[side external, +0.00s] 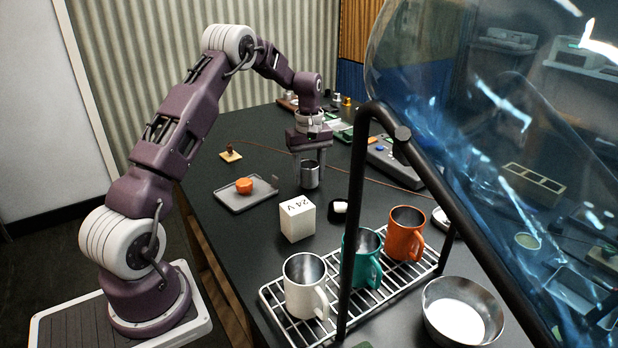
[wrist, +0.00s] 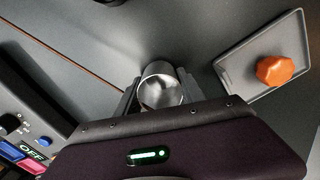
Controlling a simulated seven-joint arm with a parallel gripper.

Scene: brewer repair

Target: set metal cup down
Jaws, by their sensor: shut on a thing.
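The metal cup (side external: 309,175) is a small shiny steel cylinder. It stands upright between the fingers of my gripper (side external: 309,163), over the dark table beyond the white 24 V cube. In the wrist view the metal cup (wrist: 161,88) shows its open, empty-looking mouth, with a finger of my gripper (wrist: 160,93) on each side. The gripper is shut on it. The cup's base is at or very near the table top; I cannot tell whether it touches.
A grey tray (side external: 246,195) with an orange knob (side external: 244,186) lies left of the cup. A white cube (side external: 297,219) stands in front. A wire rack (side external: 290,322) holds white, green and orange mugs. A control panel (side external: 395,160) lies to the right.

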